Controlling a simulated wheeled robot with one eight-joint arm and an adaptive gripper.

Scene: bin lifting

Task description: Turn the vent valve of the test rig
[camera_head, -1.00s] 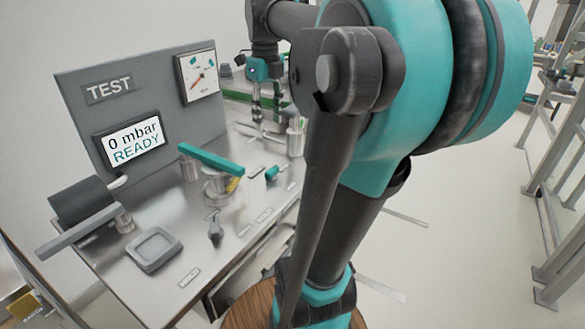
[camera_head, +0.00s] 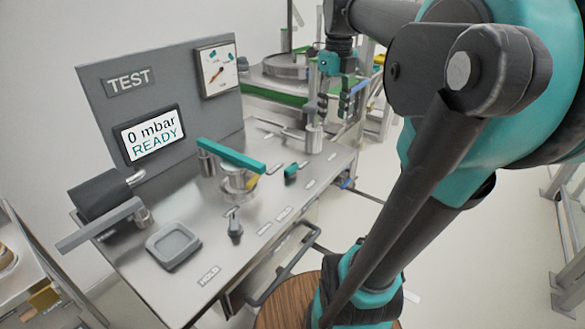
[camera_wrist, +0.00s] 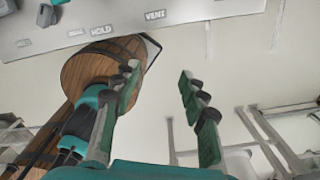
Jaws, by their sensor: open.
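The test rig is a metal bench (camera_head: 190,205) with a grey TEST panel (camera_head: 95,95). Its display (camera_head: 148,135) reads 0 mbar READY. A valve with a long teal lever (camera_head: 232,157), a small teal knob (camera_head: 291,172), a small grey lever (camera_head: 235,222) and a silver post (camera_head: 315,138) stand on the top. In the wrist view a label reads VENT (camera_wrist: 155,14), but I cannot tell which fitting it belongs to. My gripper (camera_head: 340,108) is open and empty by the bench's right end. In the wrist view, the gripper (camera_wrist: 159,78) hangs apart from the bench edge.
A grey square tray (camera_head: 172,246) and a dark cylinder with a grey bar (camera_head: 100,195) are at the left of the bench. A rail (camera_head: 285,275) runs along its front. Green-edged equipment (camera_head: 283,72) stands behind. The floor right of the bench is mostly clear.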

